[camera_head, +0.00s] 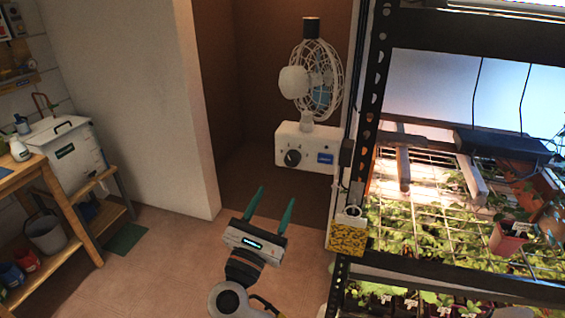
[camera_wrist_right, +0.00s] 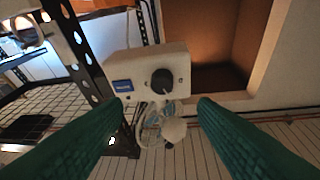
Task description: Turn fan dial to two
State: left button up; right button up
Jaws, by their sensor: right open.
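The fan (camera_head: 317,80) is white with a wire cage and stands on a white control box (camera_head: 283,145). A round black dial (camera_head: 293,157) is on the left of the box's front face, with a blue label to its right. My right gripper (camera_head: 275,197) is open and empty, below and in front of the box, apart from it. In the right wrist view the picture is upside down: the dial (camera_wrist_right: 162,79) shows between and beyond the green fingers (camera_wrist_right: 160,112). The dial's markings are too small to read. My left gripper is not in view.
A black metal rack (camera_head: 375,95) with seedlings and a yellow sticky holder (camera_head: 347,235) stands close on the right. A wooden bench (camera_head: 60,200) and a white bin (camera_head: 70,150) are at the left. The floor (camera_head: 165,260) between is clear.

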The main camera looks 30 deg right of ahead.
aim_at(291, 162)
jog(key=p+x, duration=0.3)
jog(key=x, duration=0.5)
jog(key=shift+w+d+r+p, duration=0.2)
jog(key=shift+w+r+p, duration=0.05)
jog(key=shift+p, duration=0.05)
jog(key=shift+w+d, duration=0.15)
jog(key=shift+d, duration=0.15)
jog(key=shift+c, duration=0.3)
jog(key=c, duration=0.9)
